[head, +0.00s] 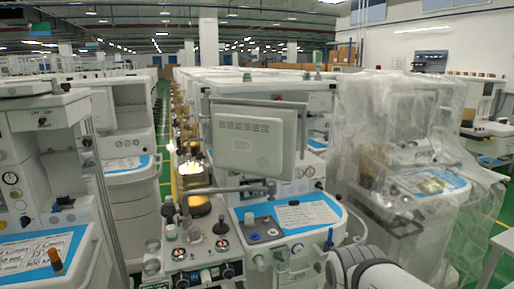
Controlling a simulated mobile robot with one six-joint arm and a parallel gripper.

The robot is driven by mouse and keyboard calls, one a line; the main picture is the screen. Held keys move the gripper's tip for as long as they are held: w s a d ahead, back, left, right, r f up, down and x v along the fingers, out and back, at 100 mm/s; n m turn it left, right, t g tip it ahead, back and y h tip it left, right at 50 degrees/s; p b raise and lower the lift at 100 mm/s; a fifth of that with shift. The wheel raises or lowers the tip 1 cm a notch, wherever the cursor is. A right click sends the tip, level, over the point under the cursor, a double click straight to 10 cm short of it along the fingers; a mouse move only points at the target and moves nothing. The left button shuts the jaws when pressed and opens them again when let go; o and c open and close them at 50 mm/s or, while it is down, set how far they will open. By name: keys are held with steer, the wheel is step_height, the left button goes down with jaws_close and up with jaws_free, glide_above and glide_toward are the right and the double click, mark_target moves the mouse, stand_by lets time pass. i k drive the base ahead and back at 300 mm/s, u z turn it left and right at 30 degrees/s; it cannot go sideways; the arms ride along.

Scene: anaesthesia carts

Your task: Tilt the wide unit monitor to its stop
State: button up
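The monitor (250,143) on the central anaesthesia cart (293,252) is a light grey panel with a vented casing facing me. It stands above the cart's worktop and looks slightly tilted. A bar-like frame runs along its top and right side. Its mount is mostly hidden behind the panel. Whether this cart is the wide unit, I cannot tell for sure. A white and dark rounded link of my arm shows at the bottom right, in front of the cart. My gripper is not in view, so its state and its distance from the monitor do not show.
A grey horizontal bar (228,190) crosses in front of the cart below the monitor. Knobs and gauges (200,250) crowd the cart's front left. A plastic-wrapped cart (405,150) stands close on the right, another cart (40,180) on the left. Green floor (164,150) shows between rows.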

mark_target(260, 140)
steer(key=z, duration=0.05)
steer(key=i, duration=1)
steer(key=u, duration=0.05)
